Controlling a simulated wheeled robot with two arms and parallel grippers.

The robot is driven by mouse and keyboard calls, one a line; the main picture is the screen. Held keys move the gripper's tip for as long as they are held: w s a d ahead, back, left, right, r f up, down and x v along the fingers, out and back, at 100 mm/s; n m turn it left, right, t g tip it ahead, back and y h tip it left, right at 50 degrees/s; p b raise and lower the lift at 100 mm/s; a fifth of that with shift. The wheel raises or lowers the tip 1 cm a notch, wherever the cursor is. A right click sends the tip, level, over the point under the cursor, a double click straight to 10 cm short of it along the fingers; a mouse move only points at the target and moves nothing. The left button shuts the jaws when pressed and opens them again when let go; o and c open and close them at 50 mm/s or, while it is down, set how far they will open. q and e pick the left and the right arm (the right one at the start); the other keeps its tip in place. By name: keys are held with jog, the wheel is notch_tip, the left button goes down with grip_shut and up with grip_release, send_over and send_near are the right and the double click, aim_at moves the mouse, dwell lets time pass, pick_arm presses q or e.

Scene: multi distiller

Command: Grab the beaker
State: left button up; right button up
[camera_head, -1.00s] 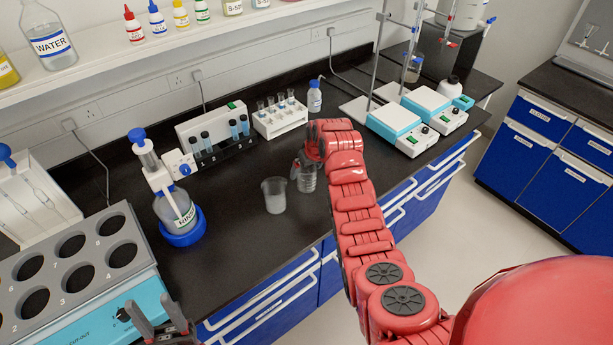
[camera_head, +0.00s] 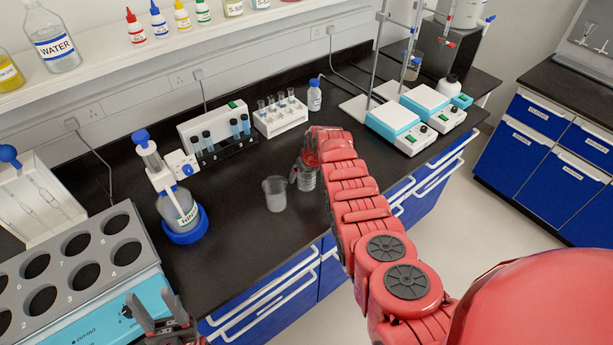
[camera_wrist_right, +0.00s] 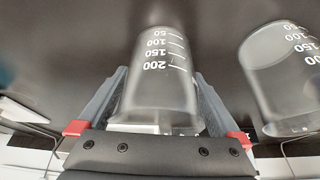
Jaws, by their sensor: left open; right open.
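Two clear beakers stand on the black bench. One beaker (camera_head: 307,179) is at my right gripper (camera_head: 304,168), which partly covers its top in the head view. In the right wrist view this graduated beaker (camera_wrist_right: 160,85) lies between the two open fingers of my right gripper (camera_wrist_right: 160,74). I cannot tell whether the fingers touch it. The other beaker (camera_head: 275,195) stands just left of it; it also shows at the right of the wrist view (camera_wrist_right: 283,80), outside the fingers. My left gripper (camera_head: 154,308) is open and empty at the bottom left.
A bottle with a dispenser (camera_head: 180,212) stands left of the beakers. Hot plates (camera_head: 395,122) stand at right. A water bath (camera_head: 110,285) fills the lower left. The bench front edge is close to the beakers.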

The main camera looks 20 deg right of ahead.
jog(key=c, duration=1.2)
jog(key=shift+r, duration=0.15)
